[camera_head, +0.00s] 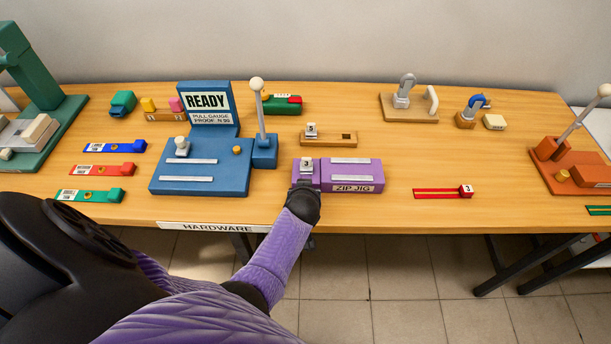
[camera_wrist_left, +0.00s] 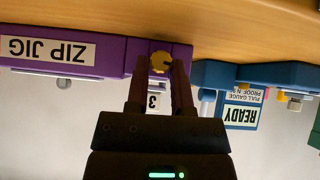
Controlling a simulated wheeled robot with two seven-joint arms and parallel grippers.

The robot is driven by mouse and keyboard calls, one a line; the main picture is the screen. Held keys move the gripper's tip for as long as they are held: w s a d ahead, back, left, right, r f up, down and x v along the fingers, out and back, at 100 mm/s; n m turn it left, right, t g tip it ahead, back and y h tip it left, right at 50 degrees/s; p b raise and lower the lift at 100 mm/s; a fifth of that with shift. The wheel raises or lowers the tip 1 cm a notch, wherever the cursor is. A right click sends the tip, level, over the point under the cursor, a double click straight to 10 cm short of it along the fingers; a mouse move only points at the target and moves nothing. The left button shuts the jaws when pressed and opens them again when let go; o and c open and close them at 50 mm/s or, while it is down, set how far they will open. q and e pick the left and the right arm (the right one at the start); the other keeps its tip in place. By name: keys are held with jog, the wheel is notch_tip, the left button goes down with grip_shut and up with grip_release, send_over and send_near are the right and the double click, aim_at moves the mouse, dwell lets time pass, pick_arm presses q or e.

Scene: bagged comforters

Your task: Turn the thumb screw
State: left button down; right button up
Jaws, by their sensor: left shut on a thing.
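The purple zip jig (camera_head: 370,172) stands near the table's front edge in the head view, with a "ZIP JIG" label on its front. The brass thumb screw (camera_wrist_left: 159,62) is on the jig's front face in the left wrist view; in the head view my gripper hides it. My left gripper (camera_wrist_left: 161,68) is shut on the thumb screw, one finger on each side. In the head view the left gripper (camera_head: 304,192) is at the jig's front left corner. A block marked 3 (camera_head: 306,164) sits on top of the jig there. My right gripper is in neither view.
The blue pull gauge (camera_head: 205,178) with a "READY" sign and a white-knobbed lever (camera_head: 259,110) stands close left of the jig. A wooden block marked 5 (camera_head: 328,139) lies behind it. A red strip marked 3 (camera_head: 440,193) lies to the right, with bare table between.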

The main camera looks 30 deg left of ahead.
pick_arm(q)
jog(key=shift+w+d+f+m+g+y+b, duration=0.1)
jog(key=shift+m+g+y+b, duration=0.1)
jog(key=shift+y+b, duration=0.15)
jog(key=shift+d+f+m+g+y+b, duration=0.1)
jog(key=shift+g+y+b, duration=0.15)
jog(key=shift+b, duration=0.2)
jog(key=m+y+b, duration=0.1)
jog(key=b, duration=0.1)
jog(key=g+y+b, duration=0.1)
jog(key=y+b, duration=0.1)
jog(key=m+g+y+b, duration=0.1)
jog(key=b, duration=0.1)
jog(key=shift+w+d+f+m, duration=0.2)
jog(key=shift+d+f+m, duration=0.05)
jog(key=shift+d+m, duration=0.05)
jog(key=m+y+b, duration=0.2)
jog(key=y+b, duration=0.1)
jog(key=b, duration=0.1)
jog(key=shift+d+g, duration=0.15)
jog(key=shift+g, duration=0.2)
jog(key=shift+b, duration=0.3)
jog(key=shift+c, duration=2.4)
grip_release()
